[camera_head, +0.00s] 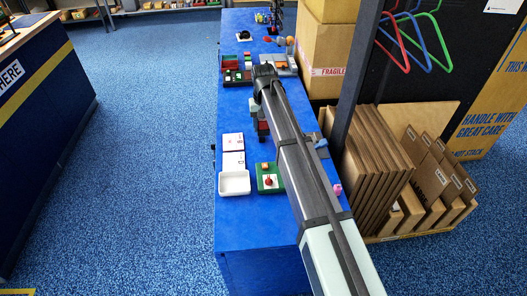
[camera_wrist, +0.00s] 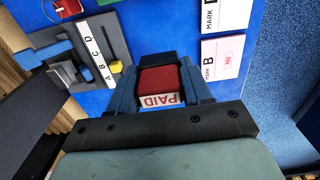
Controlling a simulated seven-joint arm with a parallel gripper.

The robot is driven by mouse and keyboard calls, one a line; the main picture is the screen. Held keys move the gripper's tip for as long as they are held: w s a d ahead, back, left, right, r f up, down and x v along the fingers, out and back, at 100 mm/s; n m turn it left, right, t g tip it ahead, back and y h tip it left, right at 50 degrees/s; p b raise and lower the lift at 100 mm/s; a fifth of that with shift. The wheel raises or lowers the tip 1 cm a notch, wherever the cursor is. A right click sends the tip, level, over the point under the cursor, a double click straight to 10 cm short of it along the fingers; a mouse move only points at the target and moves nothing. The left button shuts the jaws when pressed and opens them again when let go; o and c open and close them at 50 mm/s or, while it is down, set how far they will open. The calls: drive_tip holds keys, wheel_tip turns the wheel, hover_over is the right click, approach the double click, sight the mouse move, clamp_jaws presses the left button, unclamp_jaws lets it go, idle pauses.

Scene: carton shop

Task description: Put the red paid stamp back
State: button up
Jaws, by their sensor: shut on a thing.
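The red paid stamp (camera_wrist: 158,82) is between the two fingers of my gripper (camera_wrist: 160,92) in the wrist view. Its white PAID label faces the wrist camera, upside down in the picture. The fingers are shut on its sides. In the head view the stamp (camera_head: 263,128) shows as a small red patch beside my arm, over the blue counter. My gripper (camera_head: 259,114) is partly hidden there by my arm. Whether the stamp touches the counter I cannot tell. A dark tray with small red and green blocks (camera_head: 235,75) stands farther back on the counter.
White cards (camera_head: 232,142) lie left of the gripper; one card (camera_wrist: 222,60) reads MARK B and bears a red print. A white tray (camera_head: 234,183), a green board (camera_head: 270,177) and a grey A-to-D slider fixture (camera_wrist: 85,50) are nearby. Cartons (camera_head: 325,60) stand at right.

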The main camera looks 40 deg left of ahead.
drive_tip(key=shift+f, duration=4.9)
drive_tip(key=shift+f, duration=0.15)
drive_tip(key=o, duration=0.9)
drive_tip(key=shift+c, duration=0.2)
wheel_tip(320, 180, up, 12)
drive_tip(key=shift+d+r, duration=0.1)
drive_tip(key=shift+r, duration=0.05)
